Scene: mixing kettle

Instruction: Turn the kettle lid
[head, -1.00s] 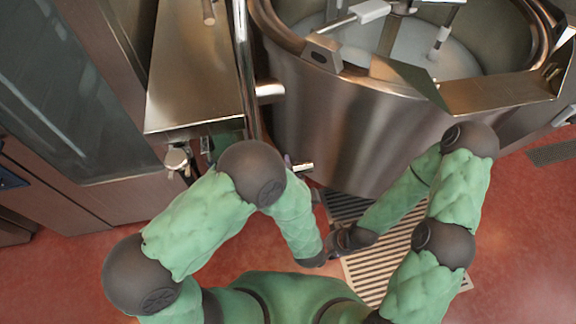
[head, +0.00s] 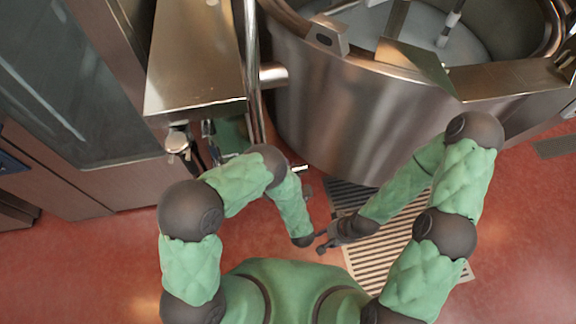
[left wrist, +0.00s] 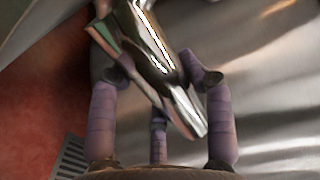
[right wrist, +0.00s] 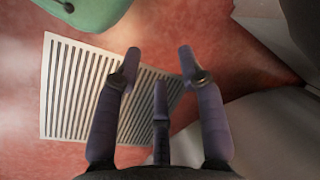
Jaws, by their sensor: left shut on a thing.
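The large steel kettle (head: 345,110) stands at the upper right of the head view, its top open and its inside in sight. I cannot make out its lid for sure. My left gripper (left wrist: 155,85) is shut on a shiny metal handle (left wrist: 150,45), which runs between its fingers beside the kettle's wall. In the head view the handle's tip (head: 301,168) shows low by the kettle's left side, and my forearm hides most of the left gripper. My right gripper (right wrist: 158,65) is open and empty above the floor grate; in the head view it is below the kettle (head: 323,240).
A slatted floor grate (right wrist: 75,90) lies in front of the kettle; it also shows in the head view (head: 385,255). A steel box (head: 195,60) and a vertical pipe (head: 252,60) stand left of the kettle. Red floor around the grate is clear.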

